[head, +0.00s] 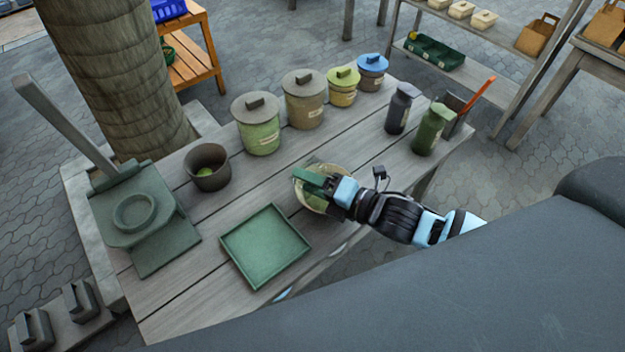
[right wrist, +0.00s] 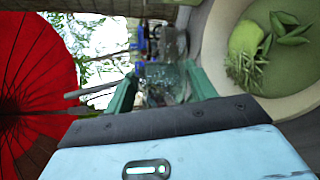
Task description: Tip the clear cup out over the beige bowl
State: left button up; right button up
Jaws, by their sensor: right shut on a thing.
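The beige bowl (head: 301,201) stands near the front edge of the wooden table. The right wrist view shows its rim (right wrist: 216,50) and green contents: a rounded lump, pointed leaves and small sprig-like pieces. My right gripper (head: 312,180) is directly over the bowl and partly covers it. In the right wrist view its green fingers are shut on the clear cup (right wrist: 166,82), which looks see-through and hard to make out. I cannot tell how far the cup is tilted or what it holds. My left gripper is not in view.
A green square tray (head: 264,246) lies left of the bowl. A dark pot (head: 207,168) with something green inside stands behind it. Lidded canisters (head: 262,132) line the back, and two bottles (head: 431,130) stand at right. A dark green press-like board (head: 150,225) is at left.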

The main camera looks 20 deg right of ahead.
jog(key=shift+a+r+n+h+p, duration=0.1)
jog(key=shift+r+n+h+p, duration=0.1)
jog(key=shift+n+h, duration=0.3)
jog(key=shift+a+r+n+h+p, duration=0.1)
jog(key=shift+n+h+p, duration=0.1)
jog(key=shift+n, duration=0.5)
jog(key=shift+f+n+h, duration=0.15)
jog(key=shift+n+h, duration=0.15)
jog(key=shift+n, duration=0.3)
jog(key=n+h+p, duration=0.1)
jog(key=d+n+h+p, duration=0.1)
jog(key=n+p, duration=0.2)
jog(key=shift+w+d+f+h, duration=0.25)
jog(key=shift+w+f+h, duration=0.1)
jog(key=shift+f+h, duration=0.05)
jog(key=shift+d+f+n, duration=0.1)
jog(key=shift+f+n, duration=0.05)
jog(key=shift+n, duration=0.25)
jog(key=shift+d+f+n+h, duration=0.1)
jog(key=shift+f+n+h, duration=0.3)
jog(key=shift+f+h, duration=0.1)
jog(key=shift+d+f+n+h, duration=0.2)
jog(key=shift+n+h, duration=0.1)
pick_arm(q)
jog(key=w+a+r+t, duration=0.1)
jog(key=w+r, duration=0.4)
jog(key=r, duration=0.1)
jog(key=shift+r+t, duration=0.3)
